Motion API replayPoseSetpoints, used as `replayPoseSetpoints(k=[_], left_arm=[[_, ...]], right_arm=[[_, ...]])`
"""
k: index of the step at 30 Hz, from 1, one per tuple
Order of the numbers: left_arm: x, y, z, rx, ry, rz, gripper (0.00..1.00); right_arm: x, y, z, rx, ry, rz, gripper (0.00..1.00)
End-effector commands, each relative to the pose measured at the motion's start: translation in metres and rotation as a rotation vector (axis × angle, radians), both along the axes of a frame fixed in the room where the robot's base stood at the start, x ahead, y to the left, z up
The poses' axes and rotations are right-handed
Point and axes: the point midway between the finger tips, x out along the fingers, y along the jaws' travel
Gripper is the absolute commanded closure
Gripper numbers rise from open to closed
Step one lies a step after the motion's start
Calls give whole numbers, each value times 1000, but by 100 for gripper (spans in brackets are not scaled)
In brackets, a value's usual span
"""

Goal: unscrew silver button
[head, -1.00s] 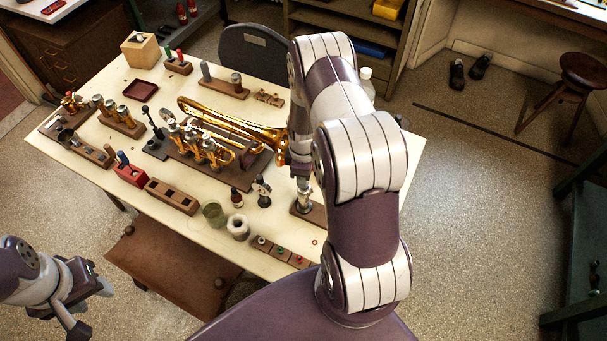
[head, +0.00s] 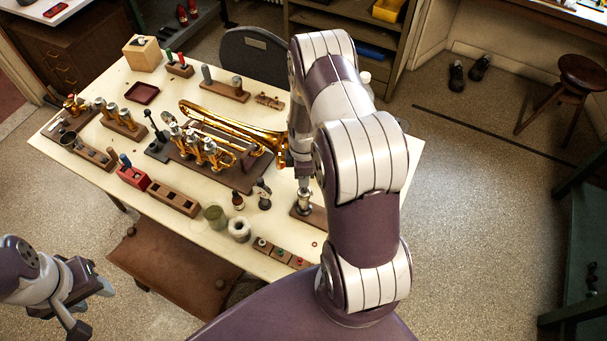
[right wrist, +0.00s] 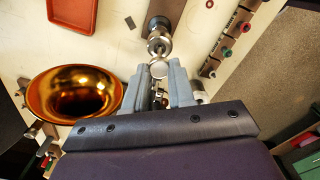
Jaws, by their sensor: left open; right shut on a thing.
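A silver, round-topped button (right wrist: 159,69) shows between the fingertips of my right gripper (right wrist: 158,77) in the right wrist view. My right gripper is shut on it. Just beyond it is a silver cylindrical fitting (right wrist: 159,45) on a brown block. In the head view this fitting (head: 304,203) stands on the brown block (head: 318,217) near the table's right side, below my right gripper (head: 303,178). My arm partly hides the block and gripper. I cannot tell whether the button still touches the fitting. My left gripper (head: 94,308) is open and empty, off the table at lower left.
A brass trumpet (head: 235,125) lies on a brown stand left of my right gripper; its bell (right wrist: 75,95) is close in the wrist view. A rack with coloured rings (head: 280,252), a jar (head: 239,229) and wooden blocks line the front edge. A stool (head: 175,262) stands in front.

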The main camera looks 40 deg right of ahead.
Motion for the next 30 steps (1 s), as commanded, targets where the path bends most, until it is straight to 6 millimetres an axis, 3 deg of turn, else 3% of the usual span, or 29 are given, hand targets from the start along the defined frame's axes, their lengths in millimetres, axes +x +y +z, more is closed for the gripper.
replayPoseSetpoints(k=[21,30], left_arm=[[0,0,33,0,0,0,57],[0,0,34,0,0,0,57]], right_arm=[[0,0,42,0,0,-1,100],[0,0,43,0,0,-1,100]])
